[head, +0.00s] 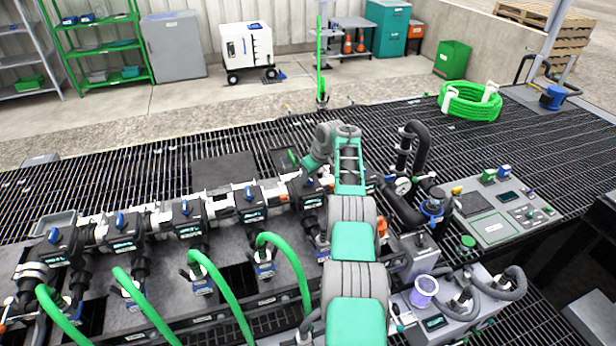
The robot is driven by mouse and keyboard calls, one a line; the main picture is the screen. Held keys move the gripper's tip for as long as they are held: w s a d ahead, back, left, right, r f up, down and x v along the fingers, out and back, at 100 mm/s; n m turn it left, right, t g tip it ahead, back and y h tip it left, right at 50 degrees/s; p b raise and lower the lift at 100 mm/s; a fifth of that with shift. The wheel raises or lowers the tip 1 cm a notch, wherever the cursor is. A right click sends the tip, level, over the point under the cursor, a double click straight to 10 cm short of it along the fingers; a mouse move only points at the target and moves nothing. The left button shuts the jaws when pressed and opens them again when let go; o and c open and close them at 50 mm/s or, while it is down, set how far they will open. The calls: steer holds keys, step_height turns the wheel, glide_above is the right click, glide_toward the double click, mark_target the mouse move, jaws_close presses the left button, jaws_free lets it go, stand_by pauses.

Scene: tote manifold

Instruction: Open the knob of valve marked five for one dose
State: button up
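A manifold of several dark valves with blue knobs runs across the metal grating in the head view. From left to right I see a far-left valve (57,240), a second valve (122,224), a third valve (187,212), a fourth valve (250,200) and a right-hand valve (309,192) beside my arm. Their labels are too small to read, so I cannot tell which is marked five. My gripper (308,170) is bent down at the right-hand valve, partly hidden by my wrist. I cannot tell whether its fingers touch the knob.
Green hoses (215,280) arch in front of the valves. A black pipe with a gauge (402,186) stands right of my arm. The grating behind the manifold is largely clear.

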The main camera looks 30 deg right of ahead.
steer(key=shift+o, duration=0.2)
steer(key=shift+b, duration=0.9)
steer(key=shift+s+d+r+b, duration=0.15)
steer(key=shift+s+r+b, duration=0.2)
steer(key=shift+b, duration=0.65)
steer(key=b+v, duration=0.1)
steer(key=v, duration=0.5)
steer(key=shift+r, duration=0.5)
